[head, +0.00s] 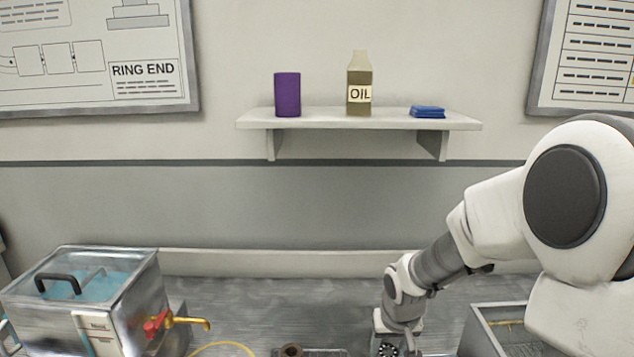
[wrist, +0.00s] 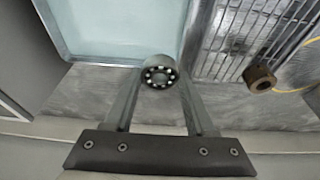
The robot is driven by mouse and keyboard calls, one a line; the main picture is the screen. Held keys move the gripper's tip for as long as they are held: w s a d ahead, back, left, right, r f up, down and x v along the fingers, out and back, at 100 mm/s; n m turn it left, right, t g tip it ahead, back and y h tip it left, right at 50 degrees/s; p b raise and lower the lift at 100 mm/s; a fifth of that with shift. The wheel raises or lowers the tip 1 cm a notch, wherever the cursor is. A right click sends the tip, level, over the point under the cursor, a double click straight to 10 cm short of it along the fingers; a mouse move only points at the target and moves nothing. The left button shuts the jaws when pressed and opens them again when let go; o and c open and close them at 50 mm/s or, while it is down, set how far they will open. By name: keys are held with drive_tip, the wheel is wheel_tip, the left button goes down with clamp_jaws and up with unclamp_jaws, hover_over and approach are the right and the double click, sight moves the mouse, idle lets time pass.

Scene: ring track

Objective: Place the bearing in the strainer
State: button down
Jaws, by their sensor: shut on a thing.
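My gripper (wrist: 160,85) is shut on the bearing (wrist: 160,72), a dark metal ring with pale balls. The bearing is held between the fingertips in the wrist view, with its round face towards the camera. In the head view the bearing (head: 387,350) shows at the bottom edge below my wrist, partly cut off. It appears to be above the grey bench top. I cannot clearly make out a strainer in either view.
A metal tank (head: 120,290) with blue liquid, a dark handle and a tap stands left; an open metal box (head: 478,335) is right.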

sight(387, 354)
drive_tip(key=shift+p+v, duration=1.15)
drive_tip(key=shift+p, duration=1.15)
drive_tip(key=p, duration=0.1)
drive_tip(key=s+p, duration=0.1)
drive_tip(key=shift+a+r+p, duration=0.2)
drive_tip(key=shift+r+p, duration=0.15)
drive_tip(key=shift+p, duration=0.05)
drive_tip(key=r, duration=0.4)
drive_tip(key=shift+w+r, duration=0.25)
drive_tip(key=shift+r, duration=0.4)
drive_tip(key=shift+s, duration=0.15)
drive_tip(key=shift+s, duration=0.1)
